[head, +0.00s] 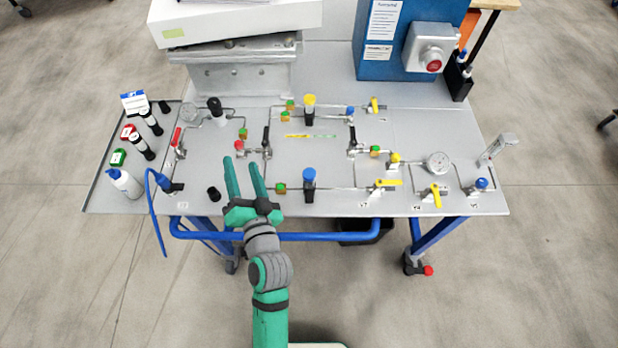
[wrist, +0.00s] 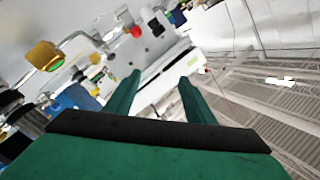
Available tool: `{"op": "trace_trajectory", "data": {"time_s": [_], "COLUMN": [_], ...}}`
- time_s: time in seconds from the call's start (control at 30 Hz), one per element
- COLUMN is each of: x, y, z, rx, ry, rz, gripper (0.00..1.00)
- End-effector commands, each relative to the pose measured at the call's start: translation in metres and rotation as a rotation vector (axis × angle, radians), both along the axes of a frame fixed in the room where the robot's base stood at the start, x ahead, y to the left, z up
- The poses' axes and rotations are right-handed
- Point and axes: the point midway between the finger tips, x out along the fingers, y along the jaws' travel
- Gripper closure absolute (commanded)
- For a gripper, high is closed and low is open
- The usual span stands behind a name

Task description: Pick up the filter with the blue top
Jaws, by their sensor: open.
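The filter with the blue top (head: 309,178) stands upright on the grey panel, right of centre near the front edge, in a line of thin pipe. A similar filter with a yellow top (head: 309,102) stands behind it. My gripper (head: 242,163) is open and empty, left of the blue-topped filter and apart from it, with its fingers pointing toward the back of the panel. In the wrist view my gripper (wrist: 160,78) has nothing between its fingers. Some blue and black parts show at the left of that view, but I cannot tell whether they are the filter.
Pipes and valves surround the filter, including a yellow-handled valve (head: 385,183) to its right and a green-and-orange fitting (head: 281,188) to its left. A black cap (head: 214,194) stands left of my gripper. Several bottles, one white (head: 125,183), stand at the far left. A blue cabinet (head: 385,65) rises behind.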

Motion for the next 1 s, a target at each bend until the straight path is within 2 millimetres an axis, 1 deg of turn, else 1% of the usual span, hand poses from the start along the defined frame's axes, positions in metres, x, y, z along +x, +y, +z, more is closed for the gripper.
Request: {"op": "trace_trajectory", "data": {"time_s": [0.03, 0.2, 0.33, 0.4, 0.5, 0.63, 0.8, 0.93, 1.0], "x": [0.014, 0.043, 0.057, 0.062, 0.066, 0.066, 0.062, 0.057, 0.054], "y": [0.008, 0.04, 0.062, 0.073, 0.086, 0.099, 0.106, 0.101, 0.094], "z": [0.016, 0.057, 0.084, 0.097, 0.112, 0.123, 0.124, 0.115, 0.108], "rx": [0.012, 0.031, 0.011, -0.01, -0.056, -0.136, -0.274, -0.398, -0.473], "ry": [-0.021, -0.051, -0.064, -0.066, -0.062, -0.041, 0.017, 0.085, 0.129], "rz": [0.039, 0.188, 0.308, 0.373, 0.464, 0.577, 0.71, 0.796, 0.835], "gripper": [0.51, 0.51, 0.51, 0.51, 0.51, 0.51, 0.51, 0.51, 0.51]}}
